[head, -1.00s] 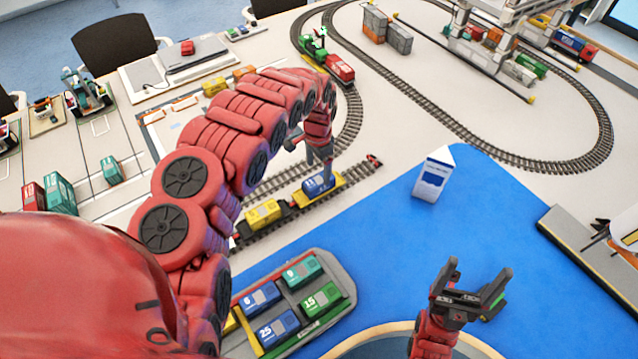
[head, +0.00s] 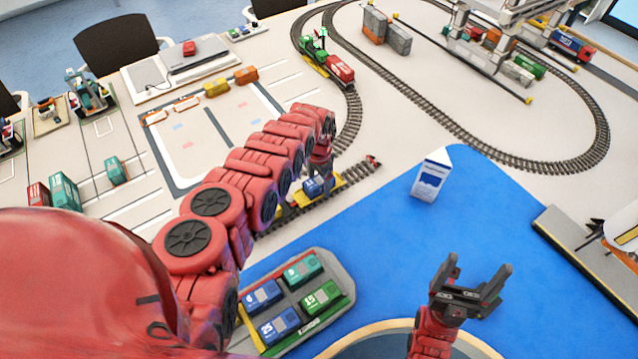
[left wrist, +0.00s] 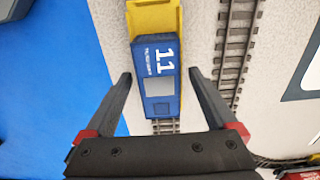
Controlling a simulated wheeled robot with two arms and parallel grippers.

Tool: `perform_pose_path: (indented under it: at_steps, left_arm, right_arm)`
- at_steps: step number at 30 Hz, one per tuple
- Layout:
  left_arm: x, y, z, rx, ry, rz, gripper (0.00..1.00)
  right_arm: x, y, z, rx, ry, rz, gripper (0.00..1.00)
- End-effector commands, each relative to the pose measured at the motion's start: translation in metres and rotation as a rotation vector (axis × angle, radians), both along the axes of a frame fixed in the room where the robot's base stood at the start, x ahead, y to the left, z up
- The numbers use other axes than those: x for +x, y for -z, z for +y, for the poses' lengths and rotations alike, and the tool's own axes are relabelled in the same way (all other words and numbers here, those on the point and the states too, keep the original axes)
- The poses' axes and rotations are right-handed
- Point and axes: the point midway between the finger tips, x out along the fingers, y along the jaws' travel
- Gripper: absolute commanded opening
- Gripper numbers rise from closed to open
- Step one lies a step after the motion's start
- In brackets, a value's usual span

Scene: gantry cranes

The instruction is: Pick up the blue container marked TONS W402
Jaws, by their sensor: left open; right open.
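A blue container (head: 313,188) sits on a yellow wagon (head: 342,180) on the short track left of the blue mat. In the left wrist view the blue container (left wrist: 158,78) shows a large white 11 and small lettering that I cannot read. I cannot make out TONS W402 on any container. My left gripper (left wrist: 161,76) is open, with its fingers to either side of this container in the picture and nothing held. In the head view my left gripper (head: 319,172) partly hides the container. My right gripper (head: 478,262) is open and empty over the blue mat.
A grey tray (head: 335,318) holds blue containers marked 6 (head: 263,296) and 25 (head: 279,327) and green ones beside them. A looped track with a train (head: 340,68) and a gantry crane (head: 490,40) lie behind.

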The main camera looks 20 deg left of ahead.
Motion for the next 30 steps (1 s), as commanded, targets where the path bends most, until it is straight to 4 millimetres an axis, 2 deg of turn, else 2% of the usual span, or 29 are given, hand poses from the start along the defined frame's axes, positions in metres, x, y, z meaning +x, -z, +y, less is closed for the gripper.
perform_pose_path:
  at_steps: [6, 21, 30]
  left_arm:
    - [-0.0001, 0.0001, 0.0, 0.001, 0.0, 0.001, 0.91]
    - [-0.0004, 0.0001, 0.0, 0.0, 0.0, 0.001, 0.01]
    - [-0.0003, -0.0015, 0.0, 0.0, 0.0, 0.001, 0.0]
  right_arm:
    - [0.0, 0.0, 0.0, 0.0, 0.0, 0.0, 0.86]
    - [0.0, -0.0001, 0.0, 0.0, 0.0, 0.0, 0.86]
    - [-0.0001, -0.0014, 0.0, 0.0, 0.0, 0.0, 0.86]
